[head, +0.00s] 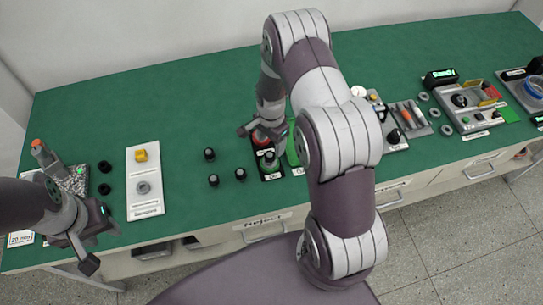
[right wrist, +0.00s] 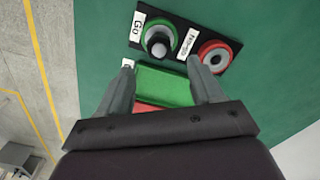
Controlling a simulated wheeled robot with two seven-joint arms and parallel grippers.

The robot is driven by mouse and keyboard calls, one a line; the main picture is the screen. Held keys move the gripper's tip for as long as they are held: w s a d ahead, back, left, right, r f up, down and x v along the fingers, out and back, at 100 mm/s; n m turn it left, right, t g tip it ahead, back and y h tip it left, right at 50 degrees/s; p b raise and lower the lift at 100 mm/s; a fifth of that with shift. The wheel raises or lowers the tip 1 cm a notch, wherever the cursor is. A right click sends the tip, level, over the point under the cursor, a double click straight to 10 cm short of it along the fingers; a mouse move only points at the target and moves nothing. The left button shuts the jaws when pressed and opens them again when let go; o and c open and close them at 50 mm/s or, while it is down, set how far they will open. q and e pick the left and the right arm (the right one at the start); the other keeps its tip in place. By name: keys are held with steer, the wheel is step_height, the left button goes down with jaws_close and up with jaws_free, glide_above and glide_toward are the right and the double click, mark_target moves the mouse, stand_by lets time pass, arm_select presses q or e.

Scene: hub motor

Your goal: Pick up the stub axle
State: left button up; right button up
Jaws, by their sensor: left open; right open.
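A stub axle, a dark round part with a grey tip (right wrist: 158,44), stands in the green ring marked Go (right wrist: 163,24) in the right wrist view. In the head view the part in the green ring (head: 270,162) is small and dark. My right gripper (right wrist: 160,66) is open and empty, with its fingers pointing toward the gauge plate and apart from the axle. In the head view my right gripper (head: 262,130) hangs above the red No-go ring area. My left gripper (head: 100,247) is open and empty over the table's front left edge.
Several short black cylinders (head: 214,180) stand left of the gauge plate. The red No-go ring (right wrist: 215,56) is beside the Go ring. A green tray (right wrist: 165,87) lies between my right fingers. A white plate (head: 144,200) and grey fixtures (head: 468,115) stand on the green table.

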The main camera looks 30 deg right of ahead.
mark_target(270, 154)
steer(key=f, duration=0.1)
steer(key=f+p, duration=0.1)
steer(key=f, duration=0.1)
steer(key=shift+a+f, duration=0.15)
steer(key=shift+a, duration=0.25)
steer(key=f, duration=0.2)
steer(key=f+p, duration=0.1)
steer(key=f, duration=0.1)
steer(key=shift+s+d+f, duration=0.1)
steer(key=shift+d, duration=0.3)
steer(key=shift+f, duration=0.2)
steer(key=shift+a, duration=0.15)
steer(key=shift+c, duration=0.9)
arm_select(q)
steer(key=r, duration=0.2)
steer(key=shift+a+r, duration=0.3)
steer(key=shift+a, duration=0.1)
arm_select(e)
steer(key=shift+r, duration=0.1)
jaws_close()
